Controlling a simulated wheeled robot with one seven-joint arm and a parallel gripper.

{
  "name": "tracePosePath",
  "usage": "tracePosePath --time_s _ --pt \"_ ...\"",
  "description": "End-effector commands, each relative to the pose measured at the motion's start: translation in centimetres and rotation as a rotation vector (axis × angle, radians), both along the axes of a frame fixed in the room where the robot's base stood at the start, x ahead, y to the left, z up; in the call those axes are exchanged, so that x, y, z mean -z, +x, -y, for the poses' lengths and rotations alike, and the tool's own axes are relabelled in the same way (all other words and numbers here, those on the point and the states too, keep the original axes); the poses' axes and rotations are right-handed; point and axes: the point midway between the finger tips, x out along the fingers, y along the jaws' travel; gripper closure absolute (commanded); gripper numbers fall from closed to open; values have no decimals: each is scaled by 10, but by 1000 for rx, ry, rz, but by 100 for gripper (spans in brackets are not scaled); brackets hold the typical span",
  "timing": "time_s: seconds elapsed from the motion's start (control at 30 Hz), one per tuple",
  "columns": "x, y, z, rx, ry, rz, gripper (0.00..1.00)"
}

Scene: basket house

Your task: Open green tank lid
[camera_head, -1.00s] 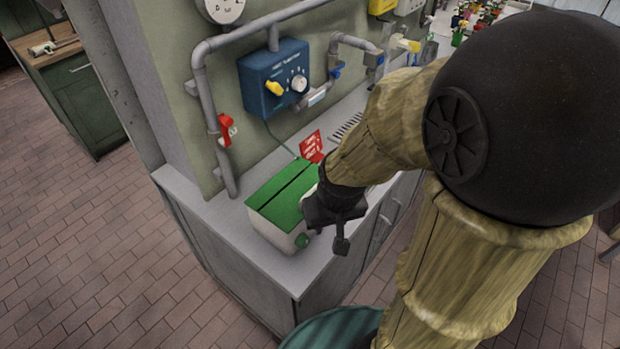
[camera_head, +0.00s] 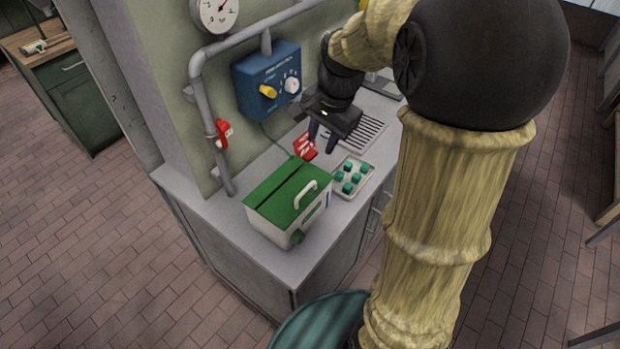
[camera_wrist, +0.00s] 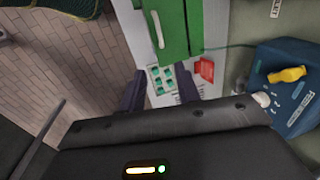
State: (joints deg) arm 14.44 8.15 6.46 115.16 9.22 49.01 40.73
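The tank is a white box (camera_head: 272,228) with a green lid (camera_head: 283,190), standing on the grey counter near its front left corner. The lid lies closed on top, with a white handle (camera_head: 305,194) on its right part. In the wrist view the green lid (camera_wrist: 186,25) and its handle (camera_wrist: 156,30) are at the top. My gripper (camera_head: 322,142) is above the counter, behind and to the right of the tank, apart from it.
A tray (camera_head: 368,182) with several teal cubes sits right of the tank. A red sign (camera_head: 305,146) stands behind it. A blue control box (camera_head: 268,80), grey pipes and a red valve handle (camera_head: 222,132) are on the wall. The counter left of the tank is clear.

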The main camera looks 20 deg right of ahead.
Motion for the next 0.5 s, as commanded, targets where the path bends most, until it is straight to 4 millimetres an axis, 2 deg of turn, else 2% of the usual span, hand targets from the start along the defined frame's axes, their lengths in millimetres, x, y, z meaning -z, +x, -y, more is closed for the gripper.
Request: tracePosePath --time_s 0.27,0.5 --pt "5 0 1 0 -1 0 67" --pt "33 4 -3 -3 0 -5 67"
